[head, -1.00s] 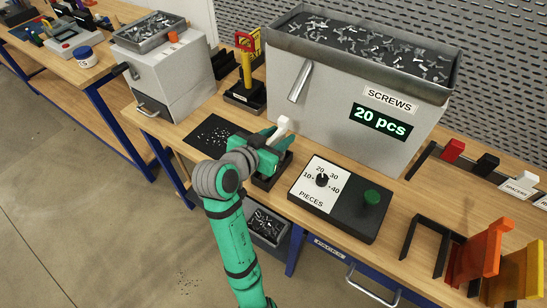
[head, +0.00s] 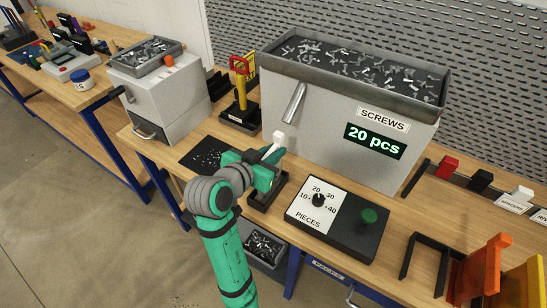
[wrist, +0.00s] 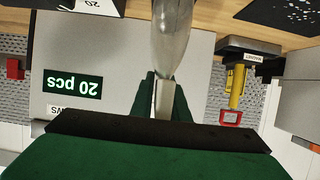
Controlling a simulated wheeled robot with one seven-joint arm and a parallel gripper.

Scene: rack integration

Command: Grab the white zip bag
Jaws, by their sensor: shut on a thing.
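The white zip bag shows as a small white piece (head: 279,137) at the tips of my gripper (head: 270,154) in the head view. In the wrist view a pale, translucent bag (wrist: 172,38) with a white strip (wrist: 164,98) sits between the green fingers of my gripper (wrist: 163,92). The gripper is shut on it. In the head view my gripper is above a small black holder (head: 268,190), in front of the grey screw dispenser (head: 310,130). The arm hides part of the holder, and most of the bag is hidden in the head view.
The dispenser's metal chute (head: 293,103) is close behind the gripper. A control box (head: 349,238) with a dial and green button (head: 369,215) lies right. A black mat (head: 203,155) with scattered small pieces is left. Orange (head: 480,270) and black brackets stand far right.

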